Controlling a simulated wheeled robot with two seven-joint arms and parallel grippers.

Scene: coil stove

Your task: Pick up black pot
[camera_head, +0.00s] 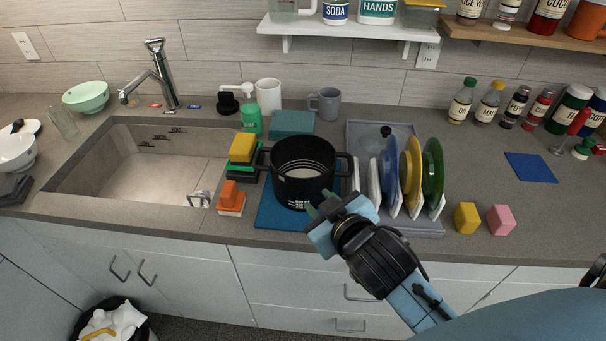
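The black pot (303,160) stands upright on a blue mat (266,213) on the counter, right of the sink. It has a handle on its left side and one on its right, and its open top shows a dark inside with a pale patch at the bottom. My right gripper (318,207) is in front of the pot's lower right side, with its fingertips close to the pot wall. I cannot tell whether they touch it. The fingers look apart, with nothing seen between them. My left gripper is not in view.
A dish rack (424,227) with upright coloured plates stands close right of the pot. Stacked sponges (242,148) sit close on its left, beside the sink (150,175). A grey mug (327,103) is behind. Yellow (467,217) and pink (501,219) blocks lie near the front edge.

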